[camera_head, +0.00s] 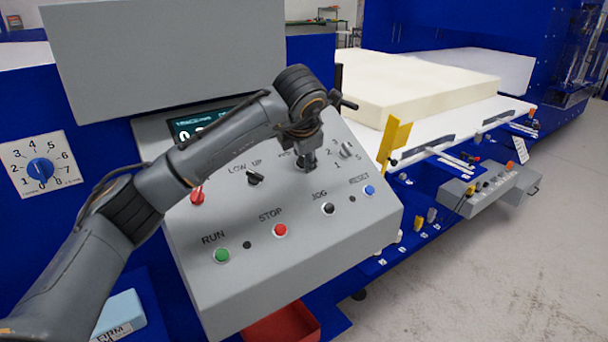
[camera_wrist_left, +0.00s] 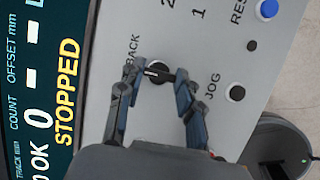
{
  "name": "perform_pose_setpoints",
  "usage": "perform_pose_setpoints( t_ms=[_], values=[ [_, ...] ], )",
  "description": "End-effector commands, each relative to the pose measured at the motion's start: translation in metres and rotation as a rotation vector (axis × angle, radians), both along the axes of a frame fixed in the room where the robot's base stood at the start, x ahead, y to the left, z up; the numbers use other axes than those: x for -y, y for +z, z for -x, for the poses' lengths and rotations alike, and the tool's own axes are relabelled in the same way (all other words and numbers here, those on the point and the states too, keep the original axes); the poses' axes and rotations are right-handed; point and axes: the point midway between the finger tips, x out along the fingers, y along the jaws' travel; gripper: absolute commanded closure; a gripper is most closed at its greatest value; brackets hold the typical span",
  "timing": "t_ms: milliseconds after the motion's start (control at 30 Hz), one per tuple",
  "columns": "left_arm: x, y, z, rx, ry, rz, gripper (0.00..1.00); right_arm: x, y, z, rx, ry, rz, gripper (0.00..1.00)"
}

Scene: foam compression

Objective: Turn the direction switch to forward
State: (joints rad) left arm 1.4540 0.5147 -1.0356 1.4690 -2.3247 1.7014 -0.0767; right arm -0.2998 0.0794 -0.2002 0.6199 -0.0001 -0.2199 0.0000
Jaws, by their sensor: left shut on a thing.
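The direction switch (camera_wrist_left: 158,73) is a black knob with a pale line on a round base, beside the word BACK on the grey sloped control panel (camera_head: 330,250). My left gripper (camera_head: 306,165) reaches down onto the panel from above and hides most of the switch in the head view. In the left wrist view the two fingers of my left gripper (camera_wrist_left: 156,78) stand on either side of the knob and are shut on it. The FWD label cannot be made out. My right gripper is not in view.
Close by on the panel are the LOW/UP switch (camera_head: 255,178), a grey selector (camera_head: 347,150), the JOG button (camera_head: 328,208), STOP (camera_head: 280,230), RUN (camera_head: 221,255) and blue RESET (camera_head: 370,190). The display (camera_wrist_left: 45,90) reads STOPPED. A foam block (camera_head: 420,85) lies behind.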

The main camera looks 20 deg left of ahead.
Motion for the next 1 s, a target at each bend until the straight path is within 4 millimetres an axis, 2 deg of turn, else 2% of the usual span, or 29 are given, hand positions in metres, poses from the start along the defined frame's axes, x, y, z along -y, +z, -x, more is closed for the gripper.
perform_pose_setpoints(
  t_ms=[33, 400, 700, 1000],
  values=[
    [0.0, -0.009, 0.0, 0.021, 0.038, 0.013, 0.96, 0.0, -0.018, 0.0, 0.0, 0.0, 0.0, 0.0],
    [0.002, -0.008, 0.001, 0.161, 0.332, 0.124, 0.96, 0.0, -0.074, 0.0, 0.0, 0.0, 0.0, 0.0],
    [0.004, -0.006, 0.001, 0.247, 0.514, 0.191, 0.96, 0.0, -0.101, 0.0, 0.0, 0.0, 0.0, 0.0],
    [0.004, -0.004, 0.001, 0.289, 0.605, 0.227, 0.96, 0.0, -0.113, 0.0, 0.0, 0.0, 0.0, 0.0]
  ],
)
